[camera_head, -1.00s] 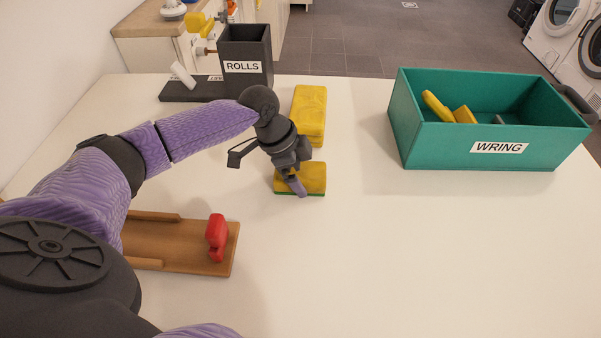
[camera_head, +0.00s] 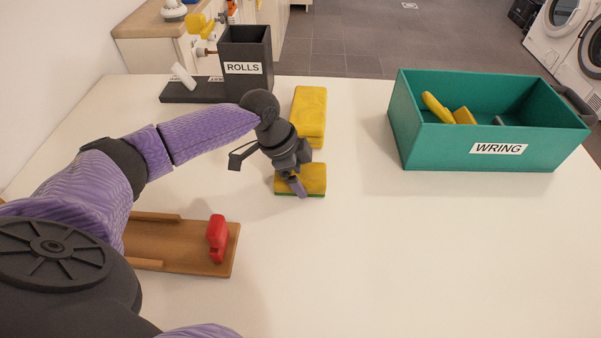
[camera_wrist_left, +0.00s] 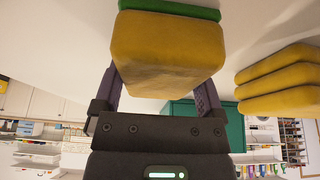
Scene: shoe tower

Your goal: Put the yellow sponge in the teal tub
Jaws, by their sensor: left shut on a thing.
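A yellow sponge (camera_head: 314,178) with a green underside lies on the white table, left of the middle. It fills the upper part of the left wrist view (camera_wrist_left: 165,45). My left gripper (camera_head: 298,185) is shut on this sponge, with one finger on each side of it. The teal tub (camera_head: 440,146), labelled WRING, stands at the back right of the table. It holds several things, among them yellow pieces (camera_head: 437,107). My right gripper does not show.
A stack of yellow sponges (camera_head: 311,108) lies just behind the held one, also seen in the left wrist view (camera_wrist_left: 280,80). A dark ROLLS holder (camera_head: 245,85) stands at the back left. A wooden board (camera_head: 190,247) bears a red object (camera_head: 217,238). The table's front right is clear.

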